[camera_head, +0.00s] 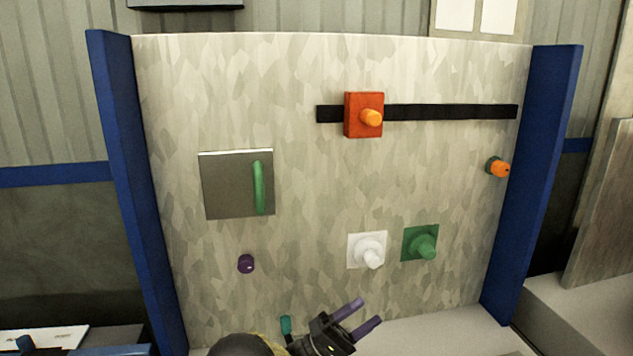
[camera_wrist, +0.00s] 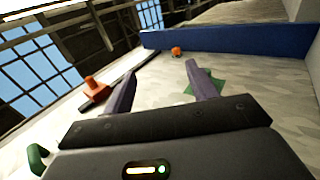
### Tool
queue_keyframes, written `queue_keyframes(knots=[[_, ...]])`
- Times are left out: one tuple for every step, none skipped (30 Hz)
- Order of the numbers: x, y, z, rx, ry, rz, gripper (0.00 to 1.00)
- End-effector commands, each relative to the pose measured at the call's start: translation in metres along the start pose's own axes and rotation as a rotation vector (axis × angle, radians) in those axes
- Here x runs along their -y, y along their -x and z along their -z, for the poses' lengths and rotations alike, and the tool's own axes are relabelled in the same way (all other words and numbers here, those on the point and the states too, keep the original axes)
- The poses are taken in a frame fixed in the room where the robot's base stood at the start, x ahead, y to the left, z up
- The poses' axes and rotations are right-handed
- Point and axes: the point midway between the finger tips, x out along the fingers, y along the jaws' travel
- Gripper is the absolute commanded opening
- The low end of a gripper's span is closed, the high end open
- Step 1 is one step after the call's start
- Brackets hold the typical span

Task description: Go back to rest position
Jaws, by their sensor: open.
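My gripper (camera_head: 358,318) shows at the bottom middle of the head view, low in front of the mottled grey panel (camera_head: 310,190). Its two purple fingers are apart with nothing between them. In the wrist view my gripper (camera_wrist: 158,85) is also open and empty, with panel fittings beyond it. The white knob (camera_head: 370,252) and the green knob (camera_head: 423,244) are above and to the right of my gripper in the head view. The green knob's square base (camera_wrist: 207,85) is partly hidden behind a finger in the wrist view.
The panel stands between blue posts (camera_head: 137,200) (camera_head: 530,180). It bears an orange-red slider (camera_head: 358,125) on a black rail (camera_head: 450,112), a door (camera_head: 225,187) with a green handle (camera_head: 259,187), a purple knob (camera_head: 246,264), an orange knob (camera_head: 499,168) and a small teal piece (camera_head: 286,326).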

Motion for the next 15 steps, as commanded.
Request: queue_keyframes(knots=[[0.000,0.000,0.000,0.000,0.000,0.000,0.58],[0.000,0.000,0.000,0.000,0.000,0.000,0.58],[0.000,0.000,0.000,0.000,0.000,0.000,0.58],[0.001,-0.003,-0.001,0.005,0.006,0.009,0.58],[0.003,-0.007,-0.003,0.014,0.020,0.029,0.58],[0.007,-0.011,-0.006,0.025,0.037,0.052,0.58],[0.009,-0.014,-0.008,0.031,0.048,0.068,0.58],[0.012,-0.016,-0.010,0.037,0.059,0.084,0.58],[0.015,-0.020,-0.013,0.048,0.075,0.111,0.58],[0.018,-0.023,-0.015,0.056,0.088,0.130,0.58],[0.020,-0.025,-0.018,0.062,0.101,0.149,0.58],[0.024,-0.029,-0.021,0.074,0.118,0.178,0.58],[0.027,-0.033,-0.025,0.083,0.132,0.202,0.58],[0.030,-0.035,-0.027,0.090,0.146,0.225,0.58],[0.035,-0.040,-0.032,0.104,0.167,0.260,0.58]])
